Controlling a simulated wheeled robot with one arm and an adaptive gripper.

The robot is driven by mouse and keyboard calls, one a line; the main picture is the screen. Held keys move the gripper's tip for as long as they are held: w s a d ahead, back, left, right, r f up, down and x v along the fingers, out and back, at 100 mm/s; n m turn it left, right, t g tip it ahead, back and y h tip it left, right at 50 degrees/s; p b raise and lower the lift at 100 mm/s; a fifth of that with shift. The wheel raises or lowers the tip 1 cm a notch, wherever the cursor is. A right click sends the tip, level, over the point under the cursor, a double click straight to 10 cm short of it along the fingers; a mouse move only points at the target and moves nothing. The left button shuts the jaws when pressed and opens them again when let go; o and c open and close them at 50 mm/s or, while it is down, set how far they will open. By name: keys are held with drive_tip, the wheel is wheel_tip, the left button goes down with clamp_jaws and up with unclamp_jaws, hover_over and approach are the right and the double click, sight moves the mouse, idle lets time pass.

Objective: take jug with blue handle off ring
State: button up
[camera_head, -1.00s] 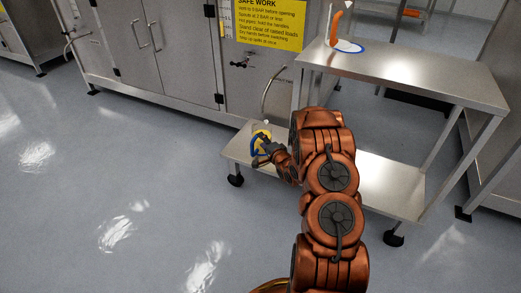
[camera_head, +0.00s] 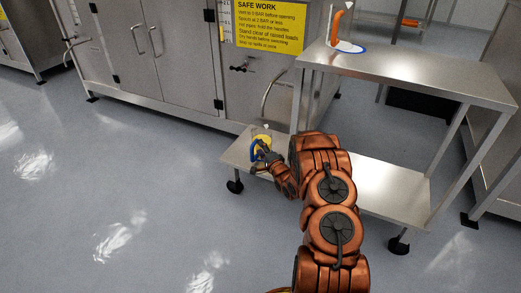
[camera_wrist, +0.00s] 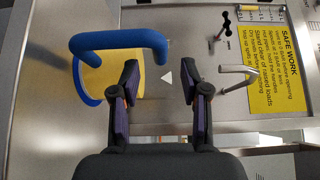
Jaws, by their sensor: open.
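The jug with the blue handle (camera_head: 257,148) stands on the lower shelf of the steel cart, at its left end. In the wrist view its thick blue handle (camera_wrist: 122,43) arches at the upper left, over a yellow round area (camera_wrist: 118,77) with a blue edge at its left. I cannot tell where the jug's body ends and the ring under it begins. My gripper (camera_wrist: 162,66) is open and empty, its left fingertip close below the right part of the handle. In the head view my gripper (camera_head: 268,158) is beside the jug and partly covers it.
A jug with an orange handle (camera_head: 335,27) stands on a blue-edged ring (camera_head: 357,49) on the cart's top (camera_head: 420,72). The lower shelf (camera_head: 385,190) is bare to the right of my arm. A steel cabinet with a yellow sign (camera_head: 268,25) stands behind.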

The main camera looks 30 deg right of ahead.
drive_tip(key=shift+w+d+b, duration=0.15)
drive_tip(key=shift+w+b, duration=0.35)
drive_tip(key=shift+w, duration=1.15)
clamp_jaws()
